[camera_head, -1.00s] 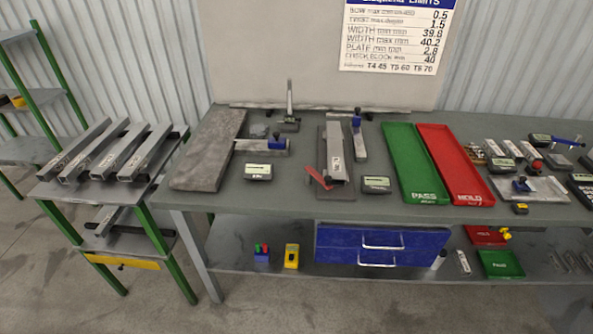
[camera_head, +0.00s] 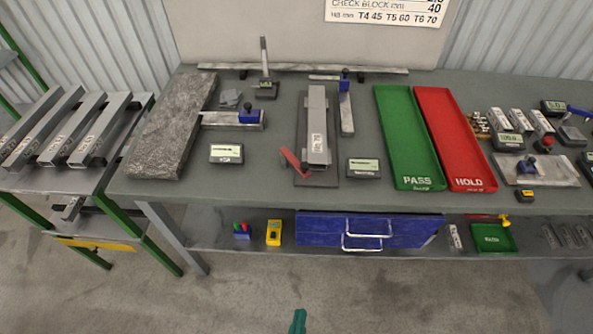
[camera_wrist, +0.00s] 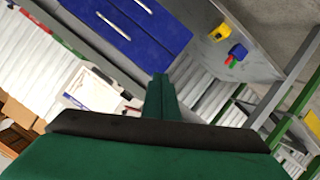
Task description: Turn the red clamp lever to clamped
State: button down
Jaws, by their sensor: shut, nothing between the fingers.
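The red clamp lever (camera_head: 292,161) sits at the front left of a dark fixture plate (camera_head: 300,178) on the table, in the head view. It points up and to the left, beside the near end of a grey bar (camera_head: 317,130) lying on the plate. I cannot tell from its angle whether it is clamped. My gripper (camera_head: 299,317) shows as a green tip at the bottom of the head view, low in front of the table and well apart from the lever. In the wrist view my gripper's fingers (camera_wrist: 161,85) are together and empty. The lever is not in the wrist view.
On the grey table (camera_head: 262,190), a grey gauge box (camera_head: 363,168) stands right of the fixture and another (camera_head: 226,153) to its left. A green PASS tray (camera_head: 408,140) and red HOLD tray (camera_head: 455,140) lie further right. Blue drawers (camera_head: 330,226) hang below. The floor in front is clear.

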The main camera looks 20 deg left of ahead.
jog(key=w+a+f+n, duration=0.2)
jog(key=w+a+n, duration=0.2)
jog(key=n, duration=0.2)
jog(key=n+t+h, duration=0.3)
jog(key=n+h, duration=0.6)
jog(key=n, duration=0.8)
send_near(301, 169)
jog(key=x, duration=0.6)
jog(key=shift+w+d+r, duration=0.1)
jog(key=shift+d+r, duration=0.05)
jog(key=shift+r, duration=0.05)
jog(key=shift+w, duration=0.1)
